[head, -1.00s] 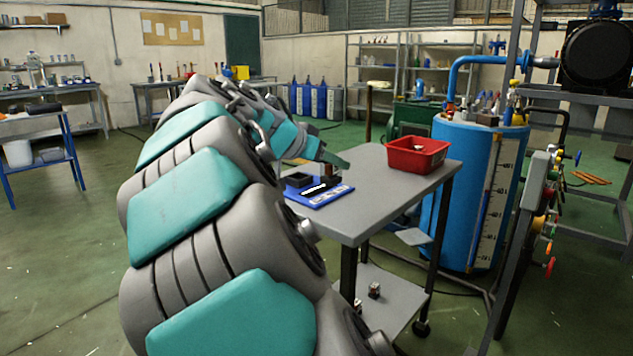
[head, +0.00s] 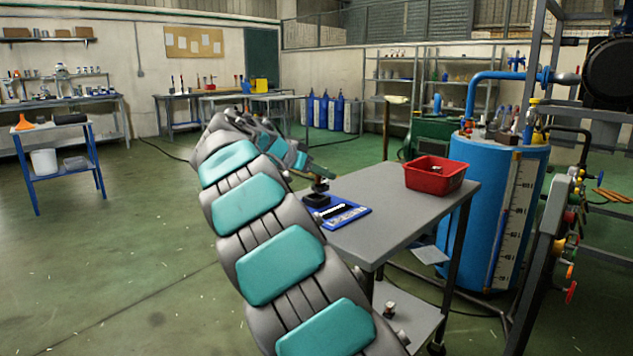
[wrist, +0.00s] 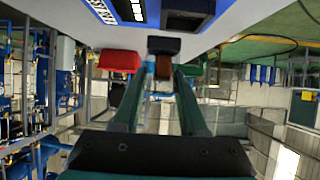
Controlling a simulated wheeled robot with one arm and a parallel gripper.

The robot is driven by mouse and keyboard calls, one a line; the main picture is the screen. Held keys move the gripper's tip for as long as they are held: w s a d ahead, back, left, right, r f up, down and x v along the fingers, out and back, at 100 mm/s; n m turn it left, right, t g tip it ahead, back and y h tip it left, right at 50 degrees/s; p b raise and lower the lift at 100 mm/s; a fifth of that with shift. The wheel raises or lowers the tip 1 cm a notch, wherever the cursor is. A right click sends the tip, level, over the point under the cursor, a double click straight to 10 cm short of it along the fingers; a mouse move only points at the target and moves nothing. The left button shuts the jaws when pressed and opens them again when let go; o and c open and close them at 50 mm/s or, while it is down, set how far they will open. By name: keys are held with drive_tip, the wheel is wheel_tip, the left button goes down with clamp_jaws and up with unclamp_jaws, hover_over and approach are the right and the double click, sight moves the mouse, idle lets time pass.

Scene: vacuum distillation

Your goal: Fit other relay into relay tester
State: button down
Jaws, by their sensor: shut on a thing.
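My gripper (head: 324,173) is shut on a relay (head: 319,187), a small block with a brown body and dark end. In the wrist view the relay (wrist: 163,67) sits between the two fingertips (wrist: 165,82). The relay tester appears to be the blue board (head: 353,217) with a black block (head: 316,200) on the grey table. In the head view the relay is close above the black block; whether they touch is unclear. In the wrist view the relay looks apart from the black block (wrist: 188,12). Another small relay-like block (head: 389,310) stands on the lower shelf.
A red bin (head: 435,175) with a small item inside stands at the table's back right. The grey table top (head: 400,222) is bare between bin and board. A large blue tank (head: 497,215) stands right behind the table. Open floor lies to the left.

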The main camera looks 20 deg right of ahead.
sight(316, 182)
drive_tip(key=shift+w+f, duration=0.1)
drive_tip(key=shift+w, duration=1.05)
drive_tip(key=shift+f+p, duration=0.35)
drive_tip(key=shift+f, duration=1.45)
drive_tip(key=shift+f, duration=0.2)
drive_tip(key=shift+c, duration=2.2)
unclamp_jaws()
drive_tip(key=shift+r, duration=0.1)
drive_tip(key=shift+r, duration=0.1)
drive_tip(key=shift+a+r, duration=0.1)
drive_tip(key=shift+r, duration=0.05)
drive_tip(key=b+v, duration=0.1)
drive_tip(key=v, duration=1)
drive_tip(key=shift+s+a, duration=0.2)
drive_tip(key=shift+a, duration=0.2)
drive_tip(key=shift+a, duration=0.1)
